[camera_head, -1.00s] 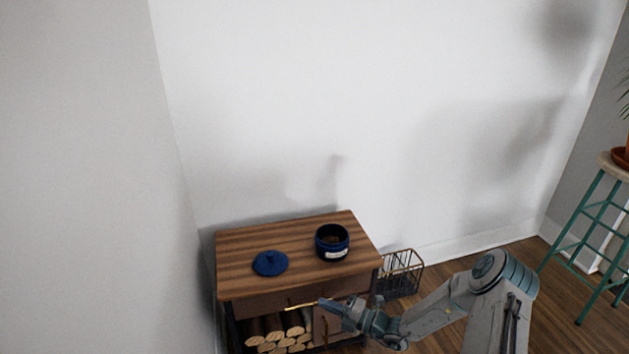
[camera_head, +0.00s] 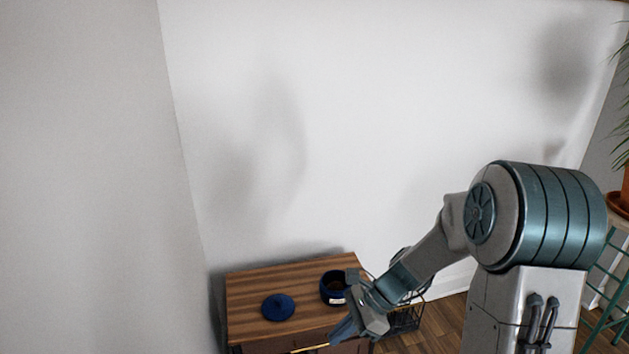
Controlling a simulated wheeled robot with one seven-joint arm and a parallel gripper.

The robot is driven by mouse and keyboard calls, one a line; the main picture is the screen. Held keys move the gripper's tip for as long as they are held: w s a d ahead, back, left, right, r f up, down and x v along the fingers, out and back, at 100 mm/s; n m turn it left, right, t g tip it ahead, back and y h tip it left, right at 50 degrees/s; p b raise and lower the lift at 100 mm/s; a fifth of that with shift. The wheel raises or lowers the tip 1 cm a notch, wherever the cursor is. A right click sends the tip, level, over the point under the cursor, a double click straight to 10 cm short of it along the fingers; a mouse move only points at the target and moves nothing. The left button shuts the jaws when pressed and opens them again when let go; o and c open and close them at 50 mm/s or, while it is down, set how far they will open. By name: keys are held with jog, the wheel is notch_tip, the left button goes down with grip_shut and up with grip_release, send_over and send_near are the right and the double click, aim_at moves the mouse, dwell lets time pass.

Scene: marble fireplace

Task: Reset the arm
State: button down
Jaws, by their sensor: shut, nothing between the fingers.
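My arm rises from the lower right of the head view, with its large teal joint close to the camera. My gripper (camera_head: 343,330) points down and to the left in front of the cabinet's right front edge. Its fingers are together and hold nothing. I cannot tell whether it touches the cabinet.
A wooden cabinet (camera_head: 248,294) stands in the corner. On its top are a blue lid (camera_head: 278,307) and an open blue jar (camera_head: 332,291), partly hidden by my arm. A wire basket (camera_head: 408,318) stands to its right. A teal stool (camera_head: 607,262) with a potted plant (camera_head: 622,190) is at far right.

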jog(key=s+d+r+n+t+h+p, duration=0.1)
jog(key=s+d+r+n+h+p, duration=0.1)
jog(key=r, duration=0.6)
jog(key=s+d+r+n+t+h+p, duration=0.2)
jog(key=s+d+r+n+h+p, duration=0.1)
jog(key=r+n, duration=0.5)
jog(key=s+d+r+n+t+h+p, duration=0.1)
jog(key=s+d+r+n+h+p, duration=0.2)
jog(key=s+r, duration=0.5)
jog(key=d+n+p, duration=0.1)
jog(key=n+p, duration=0.1)
jog(key=p, duration=0.1)
jog(key=shift+d+r+n+t, duration=0.3)
jog(key=shift+d+n, duration=0.05)
jog(key=shift+n, duration=0.05)
